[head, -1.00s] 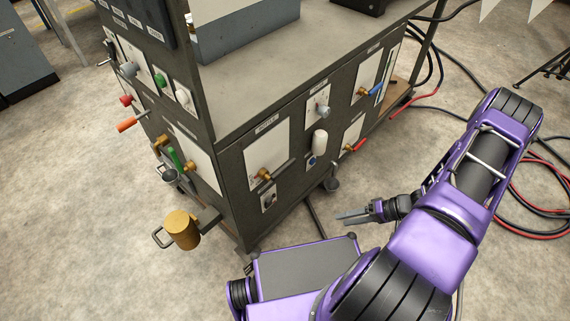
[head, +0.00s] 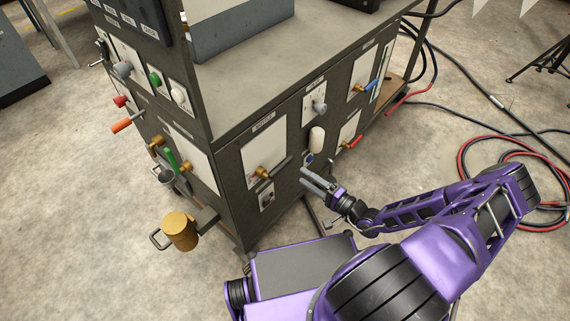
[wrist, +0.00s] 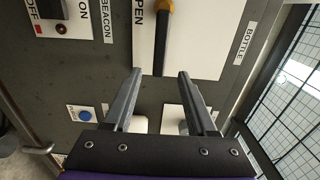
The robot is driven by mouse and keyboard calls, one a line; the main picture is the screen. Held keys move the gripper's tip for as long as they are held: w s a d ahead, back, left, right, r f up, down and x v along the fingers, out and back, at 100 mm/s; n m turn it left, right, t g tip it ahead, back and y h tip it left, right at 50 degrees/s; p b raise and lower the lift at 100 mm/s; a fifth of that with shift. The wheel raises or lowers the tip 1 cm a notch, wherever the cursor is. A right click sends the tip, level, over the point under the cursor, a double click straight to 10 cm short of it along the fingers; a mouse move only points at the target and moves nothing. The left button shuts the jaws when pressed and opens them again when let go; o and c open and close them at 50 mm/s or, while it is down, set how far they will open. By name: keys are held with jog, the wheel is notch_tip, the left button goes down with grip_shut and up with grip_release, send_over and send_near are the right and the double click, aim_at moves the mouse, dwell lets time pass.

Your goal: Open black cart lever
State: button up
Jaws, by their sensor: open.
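The black lever (head: 281,164) sits on a brass valve (head: 262,173) on a white plate on the near right side of the dark cart (head: 235,190). In the wrist view the lever (wrist: 160,45) hangs down from its brass hub at the top edge, over the white plate. My gripper (head: 303,177) is to the right of the lever in the head view, pointing at the panel. In the wrist view my gripper's fingers (wrist: 160,74) are apart, with the lever's free end between and just beyond their tips. Nothing is held, and I see no contact.
A white knob (head: 318,139) and a red lever (head: 354,145) are on the panel to the right. A switch box (head: 267,197) is below the lever's valve. Hoses (head: 500,160) lie on the floor at right.

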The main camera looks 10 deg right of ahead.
aim_at(287, 165)
jog(key=x, duration=0.9)
jog(key=shift+w+a+b, duration=0.1)
jog(key=shift+b, duration=0.3)
grip_shut()
dwell(0.8)
